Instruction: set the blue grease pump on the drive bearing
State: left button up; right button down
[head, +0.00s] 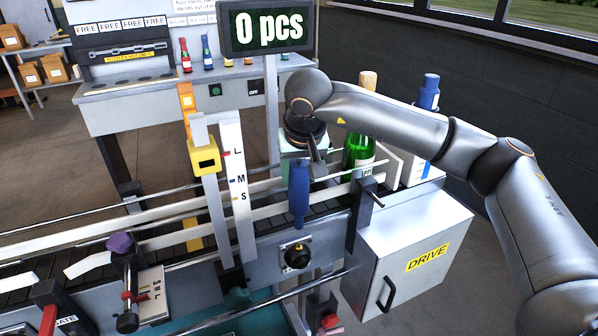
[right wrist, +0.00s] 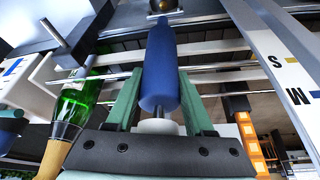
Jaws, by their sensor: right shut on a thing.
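The blue grease pump (head: 299,195) is a blue cylinder with its narrow end pointing down in the head view. My right gripper (head: 301,163) is shut on its upper part. In the right wrist view the pump (right wrist: 160,65) sits between the green fingers. The drive bearing (head: 297,255) is a black round part on a bolted pale plate on the conveyor's front side. The pump's lower end appears just above it, with a small gap in the picture; the distance in depth is unclear. My left gripper is not in view.
The white DRIVE box (head: 415,245) stands right of the bearing. The L-M-S scale (head: 236,180) rises left of the pump. Guide rails run close behind the pump.

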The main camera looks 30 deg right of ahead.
aim_at(299, 200)
jog(key=shift+f+b, duration=2.35)
jog(key=shift+f, duration=1)
jog(key=shift+c, duration=1)
grip_release()
jog(key=shift+f, duration=0.1)
jog(key=v, duration=1.2)
jog(key=shift+s+r+b, duration=0.1)
jog(key=shift+r+b, duration=0.2)
